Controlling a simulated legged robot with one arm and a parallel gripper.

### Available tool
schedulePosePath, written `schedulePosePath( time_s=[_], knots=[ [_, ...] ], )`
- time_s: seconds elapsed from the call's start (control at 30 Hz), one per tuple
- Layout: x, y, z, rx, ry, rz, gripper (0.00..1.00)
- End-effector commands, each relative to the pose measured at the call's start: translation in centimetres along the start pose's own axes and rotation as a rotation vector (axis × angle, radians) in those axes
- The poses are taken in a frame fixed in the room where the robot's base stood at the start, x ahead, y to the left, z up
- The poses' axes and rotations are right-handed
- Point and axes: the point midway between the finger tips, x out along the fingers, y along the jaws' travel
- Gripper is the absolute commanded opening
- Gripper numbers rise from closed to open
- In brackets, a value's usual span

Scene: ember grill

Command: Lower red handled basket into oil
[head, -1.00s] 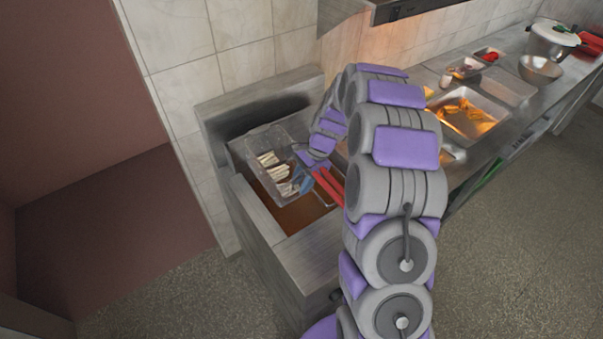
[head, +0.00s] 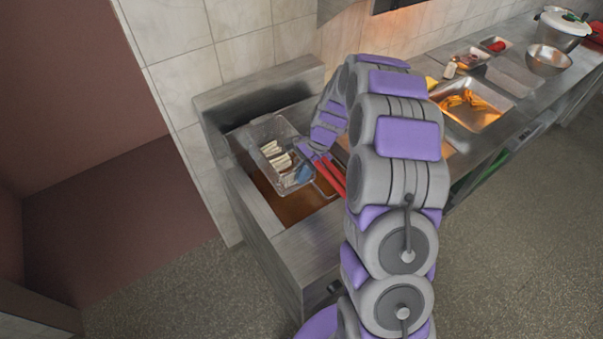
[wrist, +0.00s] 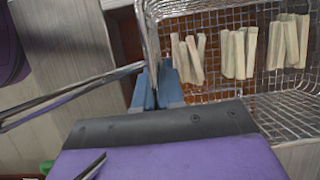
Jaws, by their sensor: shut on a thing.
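The wire basket (head: 268,134) holds several pale sticks and hangs above the brown oil (head: 290,205) in the fryer, looking slightly tilted. Two red handle lengths (head: 331,174) lie at its right, partly behind my arm. My gripper (head: 304,173) is at the basket's near right end, with its blue fingers shut on the wire frame there. In the wrist view the fingers (wrist: 157,88) close at the basket's end beside the mesh (wrist: 225,22); the exact grip point is partly hidden. Brown oil shows through the mesh below the sticks.
The steel fryer (head: 262,231) has a raised back panel against the tiled wall. To the right, the counter carries a lit metal pan (head: 468,106) of food, a bowl (head: 548,60) and a large pot (head: 556,33).

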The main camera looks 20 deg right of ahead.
Motion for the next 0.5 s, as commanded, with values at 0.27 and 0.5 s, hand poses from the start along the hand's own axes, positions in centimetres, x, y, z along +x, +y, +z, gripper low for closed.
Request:
schedulePosePath(
  time_s=[0.27, 0.5],
  knots=[
    [0.07, 0.02, 0.25, -0.001, 0.001, 0.003, 0.23],
    [0.13, 0.02, 0.01, 0.0, -0.002, 0.005, 0.38]
  ],
)
